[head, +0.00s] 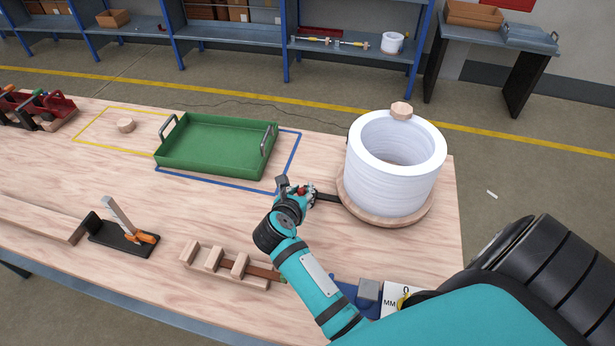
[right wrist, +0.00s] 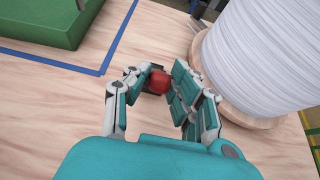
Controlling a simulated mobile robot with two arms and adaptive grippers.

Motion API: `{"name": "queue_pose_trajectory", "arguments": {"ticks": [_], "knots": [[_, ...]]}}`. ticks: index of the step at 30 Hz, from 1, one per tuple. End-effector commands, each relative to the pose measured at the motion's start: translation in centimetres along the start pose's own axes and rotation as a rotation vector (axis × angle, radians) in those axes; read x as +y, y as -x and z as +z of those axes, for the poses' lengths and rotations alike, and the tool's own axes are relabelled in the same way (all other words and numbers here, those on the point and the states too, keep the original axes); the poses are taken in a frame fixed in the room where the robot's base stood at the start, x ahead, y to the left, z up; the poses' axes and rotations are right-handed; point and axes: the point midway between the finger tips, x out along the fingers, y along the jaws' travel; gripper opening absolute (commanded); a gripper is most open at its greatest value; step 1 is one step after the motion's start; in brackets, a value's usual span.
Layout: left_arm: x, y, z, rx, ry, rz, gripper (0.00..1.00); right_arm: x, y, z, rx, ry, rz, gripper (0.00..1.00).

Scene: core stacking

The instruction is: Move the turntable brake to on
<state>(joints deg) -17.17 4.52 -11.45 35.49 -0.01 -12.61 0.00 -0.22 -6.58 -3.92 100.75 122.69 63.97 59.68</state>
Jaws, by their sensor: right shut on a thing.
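The wooden turntable (head: 385,219) sits at the right end of the table with a tall stack of white rings (head: 395,175) on it. A dark flat bar (head: 326,197) reaches left from the turntable's edge toward my right gripper (head: 299,191). My right gripper is shut on a red brake knob (right wrist: 158,82), which shows between its fingers in the right wrist view. The knob's underside is hidden by the fingers. I cannot read the brake's on or off marking. My left gripper is not in view.
A green tray (head: 216,174) stands inside a blue outline left of my gripper. A slotted wooden rack (head: 225,265) and a black stand (head: 119,236) lie near the front edge.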

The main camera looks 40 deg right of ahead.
Motion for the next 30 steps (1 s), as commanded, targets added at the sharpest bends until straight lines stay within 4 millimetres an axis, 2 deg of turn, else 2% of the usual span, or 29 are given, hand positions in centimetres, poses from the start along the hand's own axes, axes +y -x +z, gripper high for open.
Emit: {"name": "queue_pose_trajectory", "arguments": {"ticks": [1,7,21,30], "knots": [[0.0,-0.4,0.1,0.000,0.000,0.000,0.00,0.0,0.0,-0.8,0.008,0.001,0.000,0.00],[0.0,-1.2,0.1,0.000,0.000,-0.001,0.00,0.0,0.4,-2.2,0.009,0.000,0.000,0.00],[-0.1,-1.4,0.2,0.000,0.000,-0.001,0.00,0.0,0.6,-2.6,0.007,0.001,0.000,0.00],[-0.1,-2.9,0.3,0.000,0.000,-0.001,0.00,0.0,0.5,-4.5,0.008,0.001,0.001,0.00]]}}
